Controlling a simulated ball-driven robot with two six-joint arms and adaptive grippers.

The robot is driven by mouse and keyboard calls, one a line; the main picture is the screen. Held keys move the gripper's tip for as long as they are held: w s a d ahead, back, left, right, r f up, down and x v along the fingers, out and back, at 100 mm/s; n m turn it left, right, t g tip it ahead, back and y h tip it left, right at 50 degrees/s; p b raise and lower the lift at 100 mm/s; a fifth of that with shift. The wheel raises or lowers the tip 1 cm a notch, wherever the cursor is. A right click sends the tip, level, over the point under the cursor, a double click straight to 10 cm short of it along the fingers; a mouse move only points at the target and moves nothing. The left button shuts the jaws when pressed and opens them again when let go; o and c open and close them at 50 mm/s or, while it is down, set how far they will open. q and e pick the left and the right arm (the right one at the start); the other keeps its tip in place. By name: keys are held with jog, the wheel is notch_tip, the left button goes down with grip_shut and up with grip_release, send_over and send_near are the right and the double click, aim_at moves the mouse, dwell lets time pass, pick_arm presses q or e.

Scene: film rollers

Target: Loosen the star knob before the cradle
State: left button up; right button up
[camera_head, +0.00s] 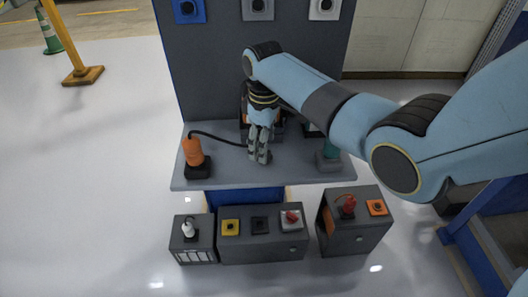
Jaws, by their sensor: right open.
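My right gripper (260,155) reaches down over the middle of the grey workbench (222,172), fingers pointing down near its front part. It is open, and I see nothing held between its fingers. A dark fixture with a bit of orange, perhaps the cradle, stands behind the gripper and is mostly hidden by it and my arm. I cannot make out the star knob; the gripper may cover it. I cannot tell whether the fingers touch anything. My left gripper is not in view.
An orange tool (193,152) with a black cable stands at the bench's left. A green-grey item (329,156) stands at its right, partly behind my arm. Dark boxes with coloured controls stand in front: left (193,241), middle (262,247), right (352,236). A dark panel (213,75) rises behind.

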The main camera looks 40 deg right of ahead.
jog(key=shift+f, duration=1.55)
jog(key=c, duration=1.2)
jog(key=shift+o, duration=0.2)
